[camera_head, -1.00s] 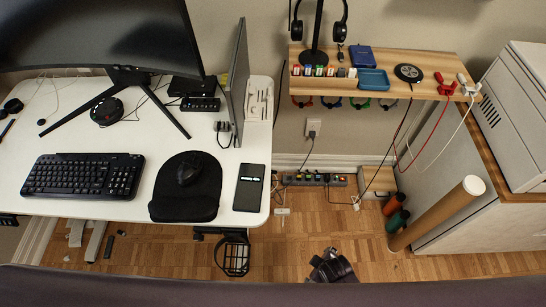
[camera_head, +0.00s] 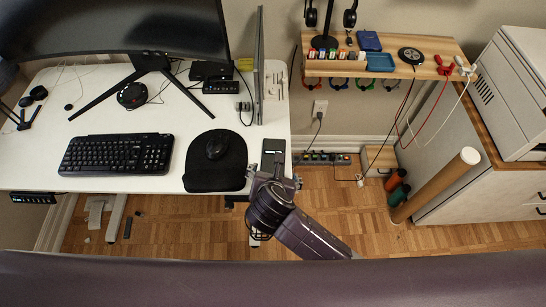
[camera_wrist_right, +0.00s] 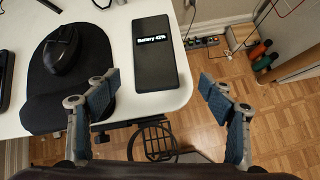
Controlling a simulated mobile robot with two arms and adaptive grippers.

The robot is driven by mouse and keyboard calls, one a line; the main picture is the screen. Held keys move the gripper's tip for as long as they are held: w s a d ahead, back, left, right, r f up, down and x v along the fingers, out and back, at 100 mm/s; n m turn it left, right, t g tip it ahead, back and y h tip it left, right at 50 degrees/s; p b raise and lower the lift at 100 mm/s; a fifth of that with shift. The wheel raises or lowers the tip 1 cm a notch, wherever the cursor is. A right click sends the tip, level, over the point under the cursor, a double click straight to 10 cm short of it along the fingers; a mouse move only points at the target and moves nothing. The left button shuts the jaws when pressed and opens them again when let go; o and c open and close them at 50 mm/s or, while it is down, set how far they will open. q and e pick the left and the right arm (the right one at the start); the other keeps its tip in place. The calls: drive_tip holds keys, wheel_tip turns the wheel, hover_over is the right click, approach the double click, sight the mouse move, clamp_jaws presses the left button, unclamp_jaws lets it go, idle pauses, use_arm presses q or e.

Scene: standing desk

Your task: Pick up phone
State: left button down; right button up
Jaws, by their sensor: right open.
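The black phone (camera_head: 273,147) lies flat on the white desk (camera_head: 150,195) near its right front corner. Its lit screen reads "Battery 42%" in the wrist view (camera_wrist_right: 155,62). My right gripper (camera_head: 273,179) is at the desk's front edge, at the phone's near end, and hides part of it in the head view. In the wrist view my right gripper (camera_wrist_right: 158,82) is open and empty, its blue-padded fingers apart on either side of the phone's near end. I cannot tell its height above the desk. My left gripper is not in view.
A black mouse pad (camera_head: 213,177) with a mouse (camera_head: 217,149) lies left of the phone. A wooden shelf (camera_head: 440,72) and a tall brown tube (camera_head: 430,187) are to the right. Floor is open in front.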

sight(273, 166)
drive_tip(key=shift+w+a+r+n+t, duration=0.3)
drive_tip(key=shift+w+a+r+n, duration=0.2)
drive_tip(key=shift+n, duration=0.5)
drive_tip(key=shift+w+f, duration=0.25)
drive_tip(key=shift+x, duration=0.8)
drive_tip(key=x, duration=0.4)
drive_tip(key=shift+w+d+r, duration=0.1)
drive_tip(key=shift+w+r, duration=0.05)
drive_tip(key=shift+w+f, duration=0.5)
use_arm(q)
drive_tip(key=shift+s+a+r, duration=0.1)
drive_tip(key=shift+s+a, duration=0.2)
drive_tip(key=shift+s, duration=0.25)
use_arm(e)
drive_tip(key=c, duration=1.3)
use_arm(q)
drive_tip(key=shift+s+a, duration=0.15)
use_arm(e)
drive_tip(key=shift+c, duration=0.6)
